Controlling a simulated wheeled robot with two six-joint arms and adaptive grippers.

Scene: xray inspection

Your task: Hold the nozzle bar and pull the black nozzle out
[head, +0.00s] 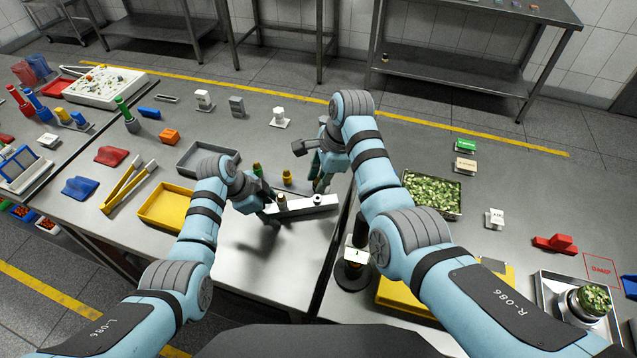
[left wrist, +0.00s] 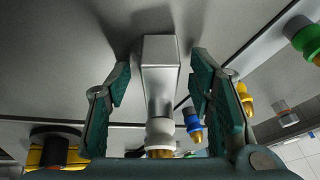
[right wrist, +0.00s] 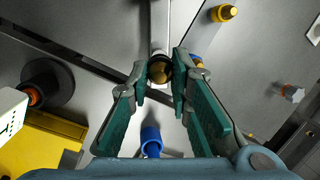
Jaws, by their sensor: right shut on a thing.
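The silver nozzle bar (head: 300,207) lies across the middle of the steel table; it also shows in the left wrist view (left wrist: 160,75). A white nozzle with a gold tip (left wrist: 160,132) is on the bar. My left gripper (head: 268,205) is at the bar's left end, its fingers open on either side of the bar with gaps visible in the left wrist view. My right gripper (right wrist: 165,75) is shut around the black nozzle (right wrist: 158,70), with a brown centre, near the bar's right part. The fingers hide much of the nozzle, and I cannot tell whether it is seated.
Loose nozzles stand close behind the bar, one yellow (head: 287,177). A blue one (right wrist: 151,140) shows below my right fingers. A yellow tray (head: 168,206) and a grey tray (head: 200,158) lie left. A dark round stand (head: 350,270) is right of the bar.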

